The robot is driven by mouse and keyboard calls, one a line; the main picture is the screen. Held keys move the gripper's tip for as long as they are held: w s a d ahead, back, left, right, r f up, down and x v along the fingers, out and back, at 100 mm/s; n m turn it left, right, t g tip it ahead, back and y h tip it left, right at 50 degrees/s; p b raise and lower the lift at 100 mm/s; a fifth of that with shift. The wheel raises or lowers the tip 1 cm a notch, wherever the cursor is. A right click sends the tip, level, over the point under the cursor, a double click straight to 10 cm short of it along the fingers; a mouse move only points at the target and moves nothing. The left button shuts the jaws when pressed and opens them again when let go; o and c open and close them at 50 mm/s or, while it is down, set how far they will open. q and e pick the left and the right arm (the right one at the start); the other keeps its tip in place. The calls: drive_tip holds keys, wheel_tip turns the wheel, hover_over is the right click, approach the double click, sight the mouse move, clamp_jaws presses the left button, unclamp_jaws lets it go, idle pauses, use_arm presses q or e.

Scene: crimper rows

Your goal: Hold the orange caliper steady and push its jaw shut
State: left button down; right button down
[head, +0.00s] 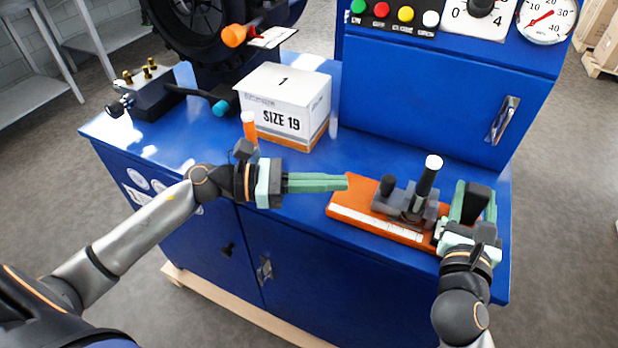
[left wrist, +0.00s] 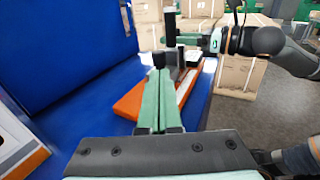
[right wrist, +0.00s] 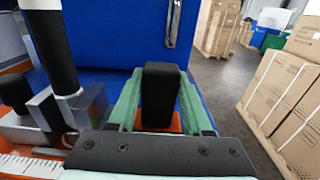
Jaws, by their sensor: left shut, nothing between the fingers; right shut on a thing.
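The orange caliper (head: 376,228) lies on the blue bench with a white scale along its front edge. Its grey sliding jaw (head: 405,201) carries an upright black handle with a white top (head: 429,175). My right gripper (head: 474,192) is at the caliper's right end, shut on a black upright block (right wrist: 158,95) there. My left gripper (head: 346,182) is shut and empty, its green fingers pointing right, with the tips at the caliper's left end. The caliper also shows beyond the left fingers in the left wrist view (left wrist: 130,104). I cannot tell whether the left fingertips touch it.
A white box marked SIZE 19 (head: 284,105) stands at the back left of the bench, with an orange cylinder (head: 250,128) beside it. A blue control cabinet (head: 430,90) rises behind the caliper. The bench's front edge runs close to the caliper.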

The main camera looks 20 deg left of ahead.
sight(382, 183)
use_arm(q)
drive_tip(key=v, duration=0.8)
drive_tip(key=shift+a, duration=0.2)
drive_tip(key=x, duration=1.4)
use_arm(e)
drive_tip(key=shift+d, duration=0.1)
use_arm(q)
drive_tip(key=shift+d, duration=0.1)
drive_tip(key=shift+w+d, duration=0.2)
drive_tip(key=shift+d, duration=0.2)
use_arm(e)
drive_tip(key=shift+a, duration=0.2)
use_arm(q)
drive_tip(key=shift+s, duration=0.1)
